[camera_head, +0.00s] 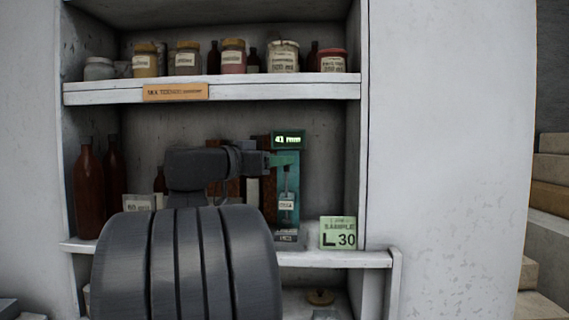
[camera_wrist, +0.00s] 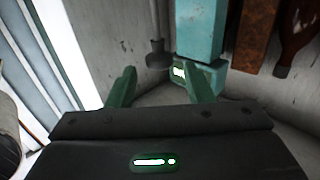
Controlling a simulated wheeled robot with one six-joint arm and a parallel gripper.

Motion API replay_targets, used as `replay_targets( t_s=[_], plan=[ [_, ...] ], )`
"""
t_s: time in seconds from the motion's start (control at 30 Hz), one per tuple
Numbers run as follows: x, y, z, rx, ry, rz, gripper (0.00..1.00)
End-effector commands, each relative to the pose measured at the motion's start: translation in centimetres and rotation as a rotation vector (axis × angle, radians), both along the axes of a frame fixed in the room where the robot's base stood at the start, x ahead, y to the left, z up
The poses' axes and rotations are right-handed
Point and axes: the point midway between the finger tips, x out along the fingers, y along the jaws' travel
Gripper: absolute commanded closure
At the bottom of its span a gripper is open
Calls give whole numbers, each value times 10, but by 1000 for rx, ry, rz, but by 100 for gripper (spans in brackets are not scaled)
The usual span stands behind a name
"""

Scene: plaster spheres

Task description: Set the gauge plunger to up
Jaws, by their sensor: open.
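The gauge (camera_head: 291,175) is a teal upright stand on the middle shelf, with a lit display (camera_head: 289,140) reading 41 mm at its top. Its teal column also shows in the wrist view (camera_wrist: 201,28). A slim grey rod with a darker knob, which looks like the plunger (camera_wrist: 158,52), runs beside the column there. My gripper (camera_wrist: 163,86) is open, with its two green fingers apart. The knob appears between and beyond the fingertips, with no clear contact. In the head view my gripper (camera_head: 282,159) is at the gauge's upper part and hides some of it.
A green sample card (camera_head: 338,233) reading L 30 stands right of the gauge. Brown bottles (camera_head: 88,190) stand at the shelf's left. Brown upright objects (camera_head: 225,185) are close behind my wrist. The upper shelf (camera_head: 290,90) with several jars lies above my arm.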

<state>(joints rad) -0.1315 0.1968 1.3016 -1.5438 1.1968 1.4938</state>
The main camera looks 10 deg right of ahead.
Motion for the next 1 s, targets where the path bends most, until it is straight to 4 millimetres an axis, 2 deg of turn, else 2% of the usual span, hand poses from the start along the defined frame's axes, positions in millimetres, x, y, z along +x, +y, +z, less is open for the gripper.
replay_targets(
  t_s=[0.03, 0.2, 0.5, 0.7, 1.0],
  plan=[
    [-5, 11, -3, 1, -2, 5, 53],
    [-21, 40, -2, 1, -2, 5, 53],
    [-42, 78, -1, 1, -2, 3, 53],
    [-48, 87, 0, 0, -2, 1, 53],
    [-49, 88, 1, 0, -1, 0, 53]
  ],
)
